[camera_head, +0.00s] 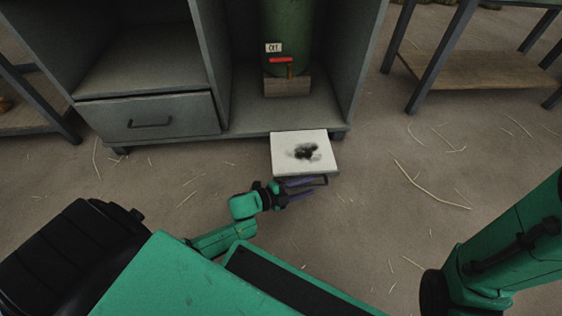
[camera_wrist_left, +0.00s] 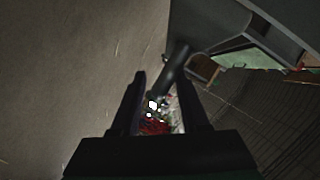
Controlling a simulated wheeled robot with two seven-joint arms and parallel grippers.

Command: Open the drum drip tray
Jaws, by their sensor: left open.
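The drum drip tray (camera_head: 285,142), pale with a dark stain on top, sticks out in front of the grey cabinet, below the green drum (camera_head: 287,30). Its dark handle (camera_head: 321,180) is on the front edge. My left gripper (camera_head: 304,188) is open at that handle, with one purple finger on each side of it. In the left wrist view, the dark handle bar (camera_wrist_left: 175,68) rises between and beyond the open fingers; I cannot tell whether they touch it. My right gripper is out of view; only part of the right arm shows at the lower right.
The grey cabinet (camera_head: 222,60) has a closed drawer (camera_head: 165,115) on the left. The drum has a red-handled tap (camera_head: 281,60) above a wooden block (camera_head: 287,87). Metal-legged tables stand at both sides. The floor before the tray is clear except for straw.

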